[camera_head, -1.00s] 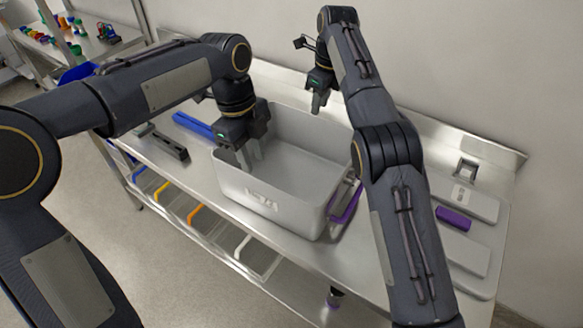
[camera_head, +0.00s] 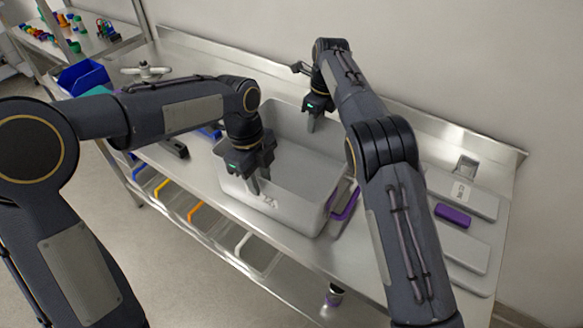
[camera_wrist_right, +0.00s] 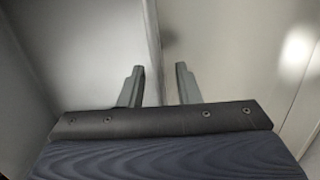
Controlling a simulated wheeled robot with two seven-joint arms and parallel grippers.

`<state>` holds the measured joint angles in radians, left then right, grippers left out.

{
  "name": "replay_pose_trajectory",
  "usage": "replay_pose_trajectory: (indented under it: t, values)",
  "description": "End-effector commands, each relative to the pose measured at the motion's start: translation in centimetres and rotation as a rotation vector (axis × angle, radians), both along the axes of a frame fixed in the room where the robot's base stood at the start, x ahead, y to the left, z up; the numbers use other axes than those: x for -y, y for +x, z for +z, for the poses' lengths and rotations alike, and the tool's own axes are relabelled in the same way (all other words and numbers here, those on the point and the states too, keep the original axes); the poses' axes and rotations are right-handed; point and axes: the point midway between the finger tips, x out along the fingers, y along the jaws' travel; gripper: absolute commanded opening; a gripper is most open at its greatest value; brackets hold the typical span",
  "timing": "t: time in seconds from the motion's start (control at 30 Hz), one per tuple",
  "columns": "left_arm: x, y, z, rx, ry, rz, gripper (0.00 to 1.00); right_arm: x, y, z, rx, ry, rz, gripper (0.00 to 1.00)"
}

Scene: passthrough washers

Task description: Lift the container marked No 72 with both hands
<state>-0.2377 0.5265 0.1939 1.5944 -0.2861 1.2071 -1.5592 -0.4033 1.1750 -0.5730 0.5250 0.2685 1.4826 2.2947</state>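The container (camera_head: 290,207) is a light grey open bin standing on the metal bench; a marking that looks like 72 shows on its front wall, partly behind my left gripper. My left gripper (camera_head: 260,181) points down at the front rim with its fingers apart; I cannot tell whether they straddle the wall. My right gripper (camera_head: 313,121) is at the container's back rim. In the right wrist view its two fingers (camera_wrist_right: 160,88) are apart, with a wall edge running between them and a gap visible.
A purple-handled item (camera_head: 345,205) lies against the container's right side. A purple block (camera_head: 453,217) and grey flat panels (camera_head: 465,250) lie at the right. A blue bin (camera_head: 83,77) is at the back left. Coloured-edged trays (camera_head: 205,215) sit under the bench.

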Motion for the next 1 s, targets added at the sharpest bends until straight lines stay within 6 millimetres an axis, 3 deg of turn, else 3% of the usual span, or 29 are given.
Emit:
replay_pose_trajectory:
  t: [0.2,0.43,1.0]
  values:
    - [0.00,0.01,0.00,0.000,0.000,0.000,0.28,-0.01,0.01,-0.01,0.000,0.000,0.001,0.29]
    - [0.00,0.02,0.02,0.000,0.000,0.000,0.00,-0.01,0.01,0.00,0.000,0.000,0.000,0.00]
    - [0.00,0.03,0.05,0.001,-0.001,0.000,0.00,0.01,0.03,0.01,0.001,-0.001,-0.002,0.00]
